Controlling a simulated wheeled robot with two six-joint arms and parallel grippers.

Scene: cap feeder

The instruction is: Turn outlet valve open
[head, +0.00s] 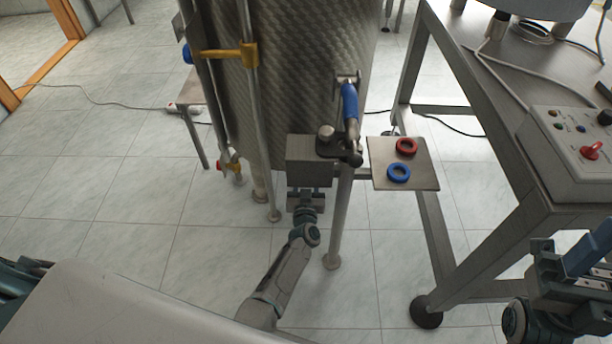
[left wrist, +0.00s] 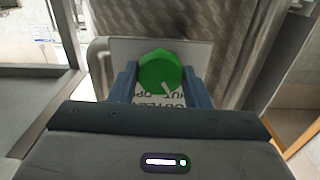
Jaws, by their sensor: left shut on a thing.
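The outlet valve's green knob (left wrist: 160,70) shows in the left wrist view in front of a pale panel (left wrist: 118,50) with upside-down lettering, partly hidden. A white mark on the knob points down and slightly right. My left gripper (left wrist: 160,82) is shut on the knob, one blue-grey finger on each side. In the head view my left gripper (head: 305,194) reaches up to the underside of a grey box (head: 309,160) beside the tank; the knob is hidden there. My right gripper (head: 575,275) is at the lower right, away from the valve; its finger opening is unclear.
The metal tank (head: 290,80) stands on legs. A blue-handled tap (head: 350,103) is above a small plate (head: 420,180) with a red ring (head: 406,147) and a blue ring (head: 398,173). A steel table (head: 505,165) with a control box (head: 570,150) stands at right.

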